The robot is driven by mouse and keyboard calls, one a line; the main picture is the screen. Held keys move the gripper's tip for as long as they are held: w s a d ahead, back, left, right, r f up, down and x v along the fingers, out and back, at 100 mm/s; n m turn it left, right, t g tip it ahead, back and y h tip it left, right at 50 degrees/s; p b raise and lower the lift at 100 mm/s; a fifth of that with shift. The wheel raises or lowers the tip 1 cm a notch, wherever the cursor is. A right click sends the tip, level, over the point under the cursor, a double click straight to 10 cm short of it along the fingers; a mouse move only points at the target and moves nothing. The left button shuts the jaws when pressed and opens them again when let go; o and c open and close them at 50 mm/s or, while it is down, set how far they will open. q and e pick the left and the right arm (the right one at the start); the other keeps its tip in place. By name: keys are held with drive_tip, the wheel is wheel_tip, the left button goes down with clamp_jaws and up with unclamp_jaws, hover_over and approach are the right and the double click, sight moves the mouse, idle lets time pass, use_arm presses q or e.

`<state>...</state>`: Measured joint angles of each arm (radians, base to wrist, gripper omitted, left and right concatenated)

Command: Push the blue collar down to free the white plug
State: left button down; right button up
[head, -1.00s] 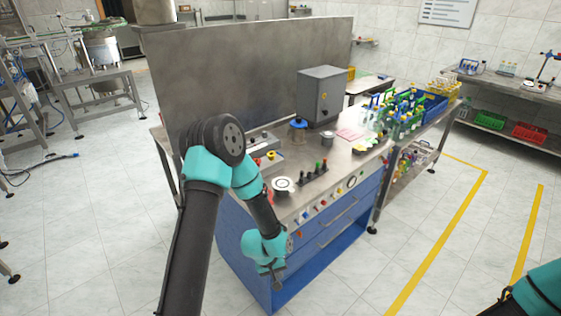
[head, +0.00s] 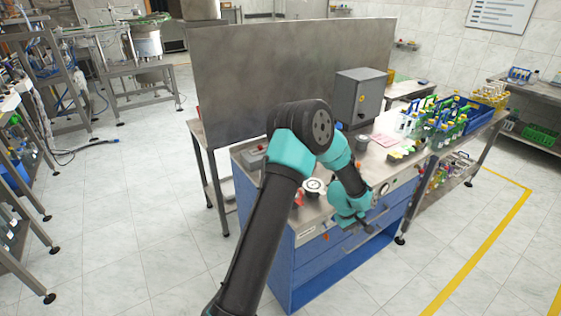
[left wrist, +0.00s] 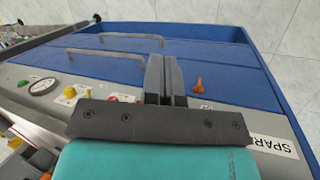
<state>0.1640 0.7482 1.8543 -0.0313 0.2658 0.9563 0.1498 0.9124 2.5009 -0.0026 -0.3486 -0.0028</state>
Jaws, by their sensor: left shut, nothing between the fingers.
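My left gripper (head: 366,232) is at the front of the blue workbench, by its drawer front. In the left wrist view its fingers (left wrist: 164,68) are together and empty, in front of the blue drawers and control panel. I cannot make out the blue collar or the white plug for certain in either view. A white round fitting (head: 313,186) sits on the bench top left of my left forearm. A small patch of blue shows at the foot of the grey box, too small to identify. My right gripper is out of view.
The blue workbench (head: 299,262) has a steel back panel (head: 270,75) and a grey box (head: 359,97). An orange knob (left wrist: 198,86) and a gauge (left wrist: 41,87) are on its front panel. The floor in front is clear.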

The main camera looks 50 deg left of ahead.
use_arm(q)
drive_tip(key=w+a+r+n, duration=0.2)
drive_tip(key=a+r, duration=0.2)
drive_tip(key=w+a+r+n, duration=0.3)
drive_tip(key=r, duration=0.2)
drive_tip(key=w+a+r+n+y, duration=0.1)
drive_tip(key=w+a+r+n, duration=0.1)
drive_tip(key=a+r, duration=0.2)
drive_tip(key=shift+w+a+r+n+g, duration=0.25)
drive_tip(key=shift+a+r+n+g, duration=0.05)
drive_tip(key=shift+r, duration=0.15)
drive_tip(key=s+a+r+n+g+y, duration=0.1)
drive_tip(key=s+a+r+n+g, duration=0.1)
drive_tip(key=s+a+r+n, duration=0.2)
drive_tip(key=s+a+r+n+g+y, duration=0.1)
drive_tip(key=s+a+r+n, duration=0.3)
drive_tip(key=a, duration=0.6)
drive_tip(key=s+a+r+n+g+y, duration=0.1)
drive_tip(key=s+a+r+n+g, duration=0.2)
drive_tip(key=a+r+n, duration=0.2)
drive_tip(key=a+r, duration=0.2)
drive_tip(key=a, duration=0.1)
drive_tip(key=shift+s+r+n, duration=0.3)
drive_tip(key=shift+s+r, duration=0.1)
drive_tip(key=x, duration=0.8)
drive_tip(key=w+x, duration=0.1)
drive_tip(key=x, duration=0.3)
drive_tip(key=shift+s+d+f, duration=0.1)
drive_tip(key=shift+s+f, duration=0.05)
drive_tip(key=shift+f, duration=0.9)
